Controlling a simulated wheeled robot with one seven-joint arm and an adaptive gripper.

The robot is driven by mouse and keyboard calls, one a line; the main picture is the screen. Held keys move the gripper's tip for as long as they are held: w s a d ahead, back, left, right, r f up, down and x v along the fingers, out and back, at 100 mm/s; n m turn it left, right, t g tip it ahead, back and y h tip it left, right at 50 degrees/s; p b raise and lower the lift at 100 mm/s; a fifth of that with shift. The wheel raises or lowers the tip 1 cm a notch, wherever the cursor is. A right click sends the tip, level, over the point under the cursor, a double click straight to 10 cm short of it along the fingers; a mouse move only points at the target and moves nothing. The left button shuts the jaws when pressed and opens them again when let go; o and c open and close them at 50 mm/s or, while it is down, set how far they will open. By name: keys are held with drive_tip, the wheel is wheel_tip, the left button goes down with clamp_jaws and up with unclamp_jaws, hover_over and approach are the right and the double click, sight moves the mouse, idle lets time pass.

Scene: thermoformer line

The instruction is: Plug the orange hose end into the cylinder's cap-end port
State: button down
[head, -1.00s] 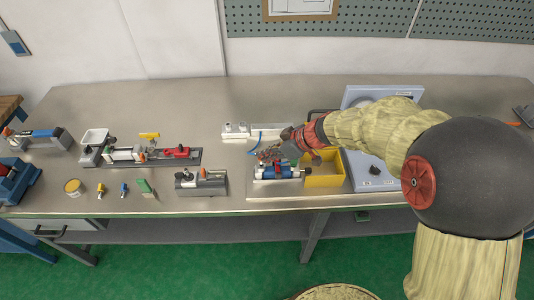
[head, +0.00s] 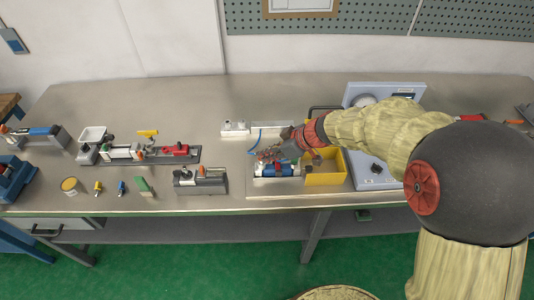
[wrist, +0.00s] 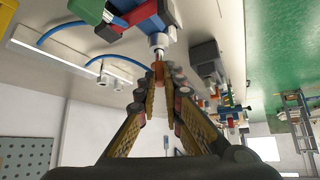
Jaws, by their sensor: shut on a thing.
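The blue cylinder (head: 277,170) sits in a fixture near the front of the bench, left of the yellow bin. In the wrist view, a blue and red part of that assembly (wrist: 146,14) is at the top, with a silver fitting (wrist: 158,42) pointing down toward my fingers. My gripper (wrist: 158,78) is shut on the orange hose end (wrist: 158,68), which lines up with the silver fitting, very close to it. I cannot tell whether they touch or whether it is inserted. In the head view my gripper (head: 270,155) is just over the cylinder, partly hiding it.
A yellow bin (head: 341,168) stands just right of the cylinder. A blue hose (wrist: 112,56) curves from a white block toward my gripper. A grey fixture (head: 200,183) stands to the left. A pale blue gauge panel (head: 415,91) is behind my arm.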

drive_tip(key=shift+f+b, duration=1)
drive_tip(key=shift+b, duration=0.5)
drive_tip(key=c, duration=1.8)
unclamp_jaws()
drive_tip(key=shift+c, duration=0.2)
drive_tip(key=v, duration=1.2)
drive_tip(key=shift+o, duration=1.4)
drive_tip(key=o, duration=1.1)
